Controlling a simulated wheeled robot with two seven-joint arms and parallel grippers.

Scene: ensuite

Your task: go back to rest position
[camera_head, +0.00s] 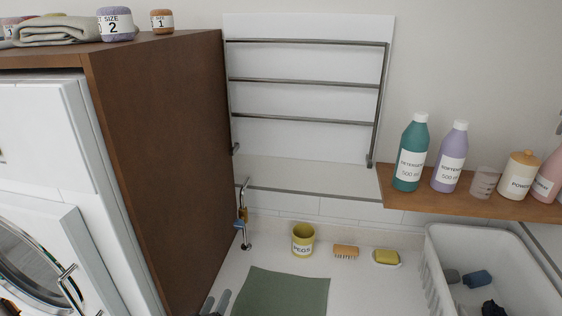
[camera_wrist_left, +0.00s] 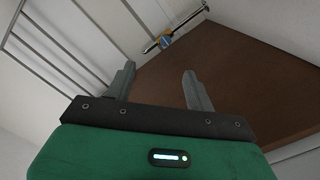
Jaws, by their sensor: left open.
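My left gripper (camera_head: 219,303) shows only as grey fingertips at the bottom edge of the head view, beside the left edge of the green mat (camera_head: 282,292). In the left wrist view the left gripper (camera_wrist_left: 158,85) has its two fingers spread apart with nothing between them. Beyond the fingers are the brown cabinet side (camera_wrist_left: 235,80) and the tap (camera_wrist_left: 170,35). The rest of my left arm is hidden below the head view. My right gripper is in neither view.
The brown cabinet (camera_head: 155,150) rises at left beside the white washer (camera_head: 45,190). A metal rack (camera_head: 305,82) hangs on the wall. A shelf (camera_head: 470,202) with bottles juts out at right above a white basket (camera_head: 440,265). A yellow cup (camera_head: 303,240), brush (camera_head: 346,251) and soap (camera_head: 386,257) stand behind the mat.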

